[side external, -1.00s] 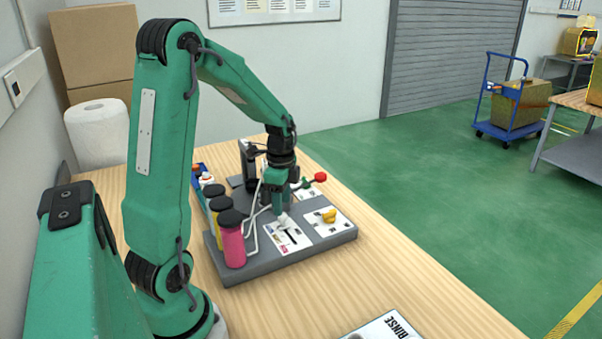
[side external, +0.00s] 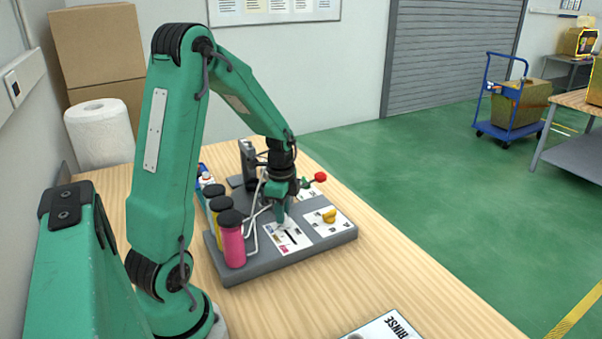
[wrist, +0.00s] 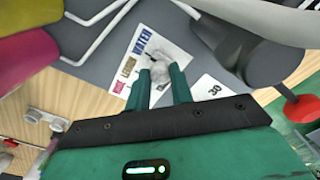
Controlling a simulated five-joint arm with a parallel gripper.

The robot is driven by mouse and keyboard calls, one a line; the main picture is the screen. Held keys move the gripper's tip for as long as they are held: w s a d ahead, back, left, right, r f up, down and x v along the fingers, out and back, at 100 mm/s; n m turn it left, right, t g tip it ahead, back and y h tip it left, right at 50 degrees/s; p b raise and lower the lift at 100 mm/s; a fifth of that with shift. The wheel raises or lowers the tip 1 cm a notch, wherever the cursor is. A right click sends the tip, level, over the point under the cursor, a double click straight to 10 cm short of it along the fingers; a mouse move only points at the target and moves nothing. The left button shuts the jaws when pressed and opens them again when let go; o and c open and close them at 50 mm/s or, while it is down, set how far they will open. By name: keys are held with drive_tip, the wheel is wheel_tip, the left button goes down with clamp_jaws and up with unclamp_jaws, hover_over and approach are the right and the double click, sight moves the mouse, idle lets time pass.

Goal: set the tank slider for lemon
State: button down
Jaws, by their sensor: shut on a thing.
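The tank slider panel (side external: 275,240) is a white card with a dark slot on the grey machine base. In the wrist view the panel (wrist: 171,43) shows the labels WATER, LEMON and a pink lowest one that looks like ROSE. The pale slider knob (wrist: 160,72) sits between the fingertips of my gripper (wrist: 162,84), which is shut on it. In the side view my gripper (side external: 281,213) reaches down to the panel. Bare slot shows on the near side of the knob. The fingers partly hide the knob, so I cannot tell exactly which label it lines up with.
The pink tank (side external: 233,245) and yellow tank (side external: 219,207) stand left of the panel, with pale tubes beside them. A yellow knob (side external: 329,215) on another card and a red-tipped lever (side external: 320,177) are to the right. A RINSE card (side external: 385,330) lies in front.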

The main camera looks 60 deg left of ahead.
sight(289, 234)
drive_tip(key=shift+d, duration=1.7)
drive_tip(key=c, duration=1.2)
unclamp_jaws()
drive_tip(key=shift+c, duration=0.2)
drive_tip(key=shift+r, duration=0.1)
wheel_tip(289, 234, up, 8)
